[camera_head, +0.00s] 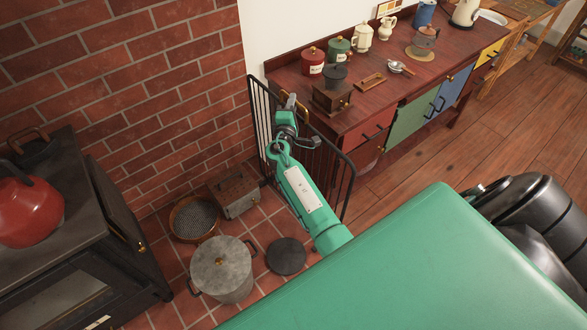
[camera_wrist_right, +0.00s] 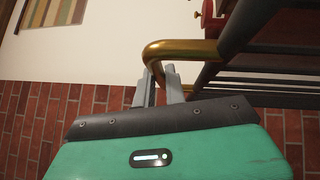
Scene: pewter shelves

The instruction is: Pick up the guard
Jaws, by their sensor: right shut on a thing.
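The guard (camera_head: 350,190) is a black barred screen standing on the floor between the brick wall and the wooden counter. In the right wrist view its brass top rail (camera_wrist_right: 188,47) bends down at its left end, with black bars to the right. My right gripper (camera_head: 290,102) is at the guard's top. In the wrist view the right gripper (camera_wrist_right: 160,70) has its two grey fingers closed on the bent end of the brass rail. My right arm covers part of the guard in the head view. My left gripper is not in view.
The counter (camera_head: 372,125) with canisters and a coffee grinder (camera_head: 332,98) stands close to the guard's right. A lidded pot (camera_head: 222,268), a sieve (camera_head: 194,218), a metal box (camera_head: 234,190) and a black lid (camera_head: 286,256) lie on the tiles. A stove with a red kettle (camera_head: 30,212) is left.

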